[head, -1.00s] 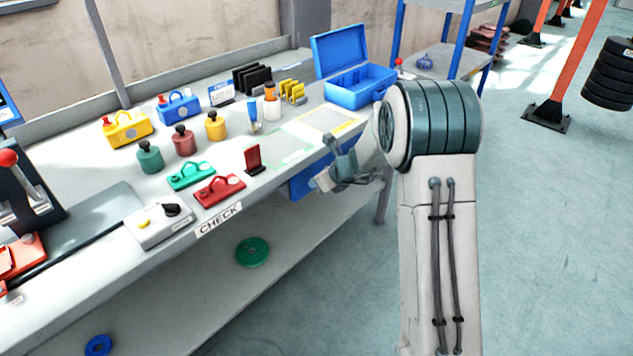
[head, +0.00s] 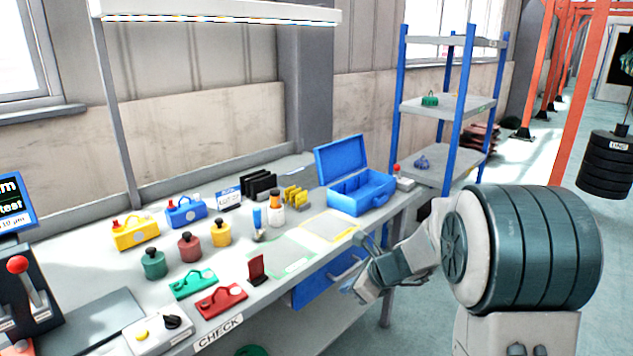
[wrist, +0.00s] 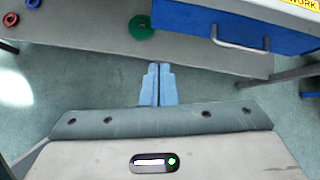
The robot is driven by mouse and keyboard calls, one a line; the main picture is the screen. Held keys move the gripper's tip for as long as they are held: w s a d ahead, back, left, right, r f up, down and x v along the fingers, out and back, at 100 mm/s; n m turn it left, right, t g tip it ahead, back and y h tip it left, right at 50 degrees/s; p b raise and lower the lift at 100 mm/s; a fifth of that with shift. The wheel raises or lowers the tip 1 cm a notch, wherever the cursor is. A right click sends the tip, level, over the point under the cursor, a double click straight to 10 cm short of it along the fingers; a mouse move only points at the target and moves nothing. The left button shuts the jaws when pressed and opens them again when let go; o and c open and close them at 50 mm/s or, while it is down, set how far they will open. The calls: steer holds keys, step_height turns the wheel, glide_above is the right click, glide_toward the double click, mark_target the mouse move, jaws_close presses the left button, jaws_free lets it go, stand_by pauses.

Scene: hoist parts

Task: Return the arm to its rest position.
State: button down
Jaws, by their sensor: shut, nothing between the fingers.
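My gripper (head: 354,290) is in front of the bench's front edge, at the right part of the workbench (head: 215,268) in the head view. In the wrist view my gripper (wrist: 158,68) shows two light-blue fingers side by side, shut with nothing between them. They point at the floor and the bench's lower shelf (wrist: 100,30). My arm is folded at the right of the head view, clear of the bench top. The gripper is apart from every object on the bench.
A blue drawer (head: 325,280) with a handle sits under the bench near my gripper. A green disc (wrist: 142,27) lies on the lower shelf.

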steer(key=s+r+n+g+h+p, duration=0.2)
steer(key=s+r+n+p, duration=0.4)
steer(key=s+r+n, duration=0.7)
steer(key=s+d+r+n+h+p, duration=0.2)
steer(key=s+d+r+n+p, duration=0.1)
steer(key=s+n, duration=0.2)
steer(key=s+d+r+n+h+p, duration=0.2)
steer(key=s+n, duration=0.3)
steer(key=s, duration=0.4)
steer(key=shift+s+d+r+n+g+p, duration=0.15)
steer(key=shift+d+r+n+g+p, duration=0.15)
steer(key=shift+d+r+g+p, duration=0.2)
steer(key=shift+a, duration=0.1)
